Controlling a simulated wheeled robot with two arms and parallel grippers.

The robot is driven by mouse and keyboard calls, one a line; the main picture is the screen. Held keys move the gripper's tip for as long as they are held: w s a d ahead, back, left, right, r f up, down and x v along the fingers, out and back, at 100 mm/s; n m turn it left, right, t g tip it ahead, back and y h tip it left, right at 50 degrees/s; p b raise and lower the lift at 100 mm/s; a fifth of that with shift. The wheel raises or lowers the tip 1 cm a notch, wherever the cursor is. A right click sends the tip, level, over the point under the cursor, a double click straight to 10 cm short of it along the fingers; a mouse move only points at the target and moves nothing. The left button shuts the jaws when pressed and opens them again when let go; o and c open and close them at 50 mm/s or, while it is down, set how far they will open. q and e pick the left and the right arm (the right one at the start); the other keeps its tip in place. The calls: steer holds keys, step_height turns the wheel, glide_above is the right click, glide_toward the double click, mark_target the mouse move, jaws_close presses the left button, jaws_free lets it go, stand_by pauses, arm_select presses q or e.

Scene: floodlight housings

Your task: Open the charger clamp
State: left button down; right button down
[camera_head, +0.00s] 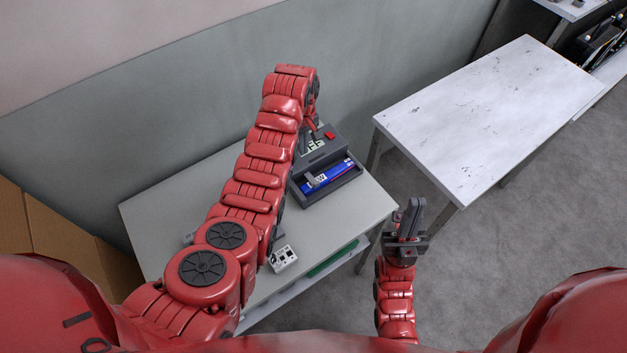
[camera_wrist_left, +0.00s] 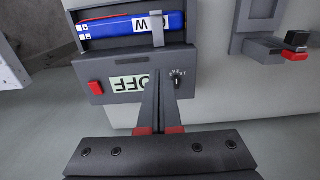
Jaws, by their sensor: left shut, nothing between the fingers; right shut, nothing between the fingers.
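The dark grey charger (camera_head: 325,197) stands on the grey table, with a blue battery (camera_head: 336,175) lying in its tray. A small grey clamp (camera_head: 318,181) lies across the battery; it also shows in the left wrist view (camera_wrist_left: 157,30), bent over the battery's edge. The charger's panel has a red button (camera_wrist_left: 96,88), a display reading OFF (camera_wrist_left: 130,84) and a black dial (camera_wrist_left: 178,75). My left gripper (camera_wrist_left: 161,82) is shut and empty, its fingertips over the panel between display and dial. My arm largely hides it in the head view. My right gripper (camera_head: 408,218) is shut and empty, right of the table.
A small white box (camera_head: 283,259) with black marks lies on the table (camera_head: 165,198) near its front. In the left wrist view, a grey part with a red block (camera_wrist_left: 295,55) is at right. A wall (camera_head: 130,120) is behind. A white table (camera_head: 485,115) stands at right.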

arm_select(q)
steer(key=shift+r, duration=0.15)
step_height(320, 180, up, 7)
steer(key=p, duration=0.2)
stand_by(0.7)
